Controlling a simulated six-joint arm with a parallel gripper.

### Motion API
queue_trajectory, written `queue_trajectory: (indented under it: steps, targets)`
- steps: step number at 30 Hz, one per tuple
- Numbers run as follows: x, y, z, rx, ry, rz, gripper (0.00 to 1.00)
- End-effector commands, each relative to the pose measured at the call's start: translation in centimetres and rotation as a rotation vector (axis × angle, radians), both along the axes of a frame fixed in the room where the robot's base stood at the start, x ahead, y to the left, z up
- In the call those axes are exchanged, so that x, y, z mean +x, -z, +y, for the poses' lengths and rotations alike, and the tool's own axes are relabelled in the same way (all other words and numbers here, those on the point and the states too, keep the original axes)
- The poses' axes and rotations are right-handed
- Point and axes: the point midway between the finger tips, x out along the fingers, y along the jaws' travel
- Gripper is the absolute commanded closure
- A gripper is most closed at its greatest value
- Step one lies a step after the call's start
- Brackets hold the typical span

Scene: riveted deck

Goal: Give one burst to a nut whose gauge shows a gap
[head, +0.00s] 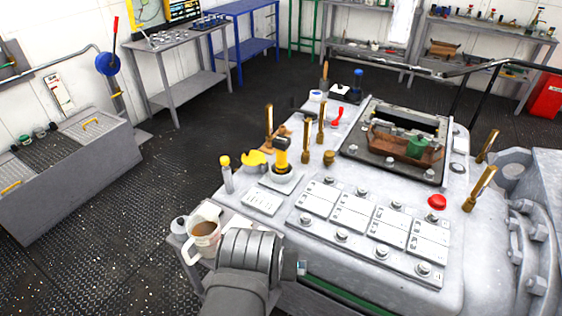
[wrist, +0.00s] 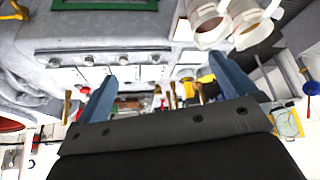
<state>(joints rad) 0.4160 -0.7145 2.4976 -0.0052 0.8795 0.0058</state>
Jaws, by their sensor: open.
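Hex nuts stand in rows along white plates (head: 352,218) on the grey machine top; front ones include a nut (head: 342,236) and a nut at the right end (head: 424,269). Dark marks on the plates are too small to read, so I cannot tell which gauge shows a gap. A yellow-and-black tool (head: 282,156) stands upright in a round holder behind the plates' left end. My gripper (wrist: 170,88) is open, with two blue-grey fingers and nothing between them. In the head view my arm's wrist hides most of it, at the machine's front left edge.
A mug of brown drink (head: 204,232) stands beside my wrist. Brass upright handles (head: 269,125), a red button (head: 437,202) and a tray with a wooden box (head: 398,144) stand on the machine. Open dark floor lies to the left.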

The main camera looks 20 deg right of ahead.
Motion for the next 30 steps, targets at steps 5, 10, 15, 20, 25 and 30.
queue_trajectory:
  steps: [5,10,15,20,25,30]
  targets:
    - [0.0,0.0,0.0,0.000,0.000,0.000,0.18]
    - [0.0,0.0,0.0,0.000,0.000,0.000,0.24]
    - [0.2,-0.2,-0.1,0.002,0.006,-0.004,0.24]
    - [2.8,-2.4,-1.3,0.028,0.085,-0.055,0.24]
    - [8.4,-6.6,-4.1,0.091,0.249,-0.164,0.24]
    - [14.4,-10.0,-7.1,0.150,0.382,-0.249,0.24]
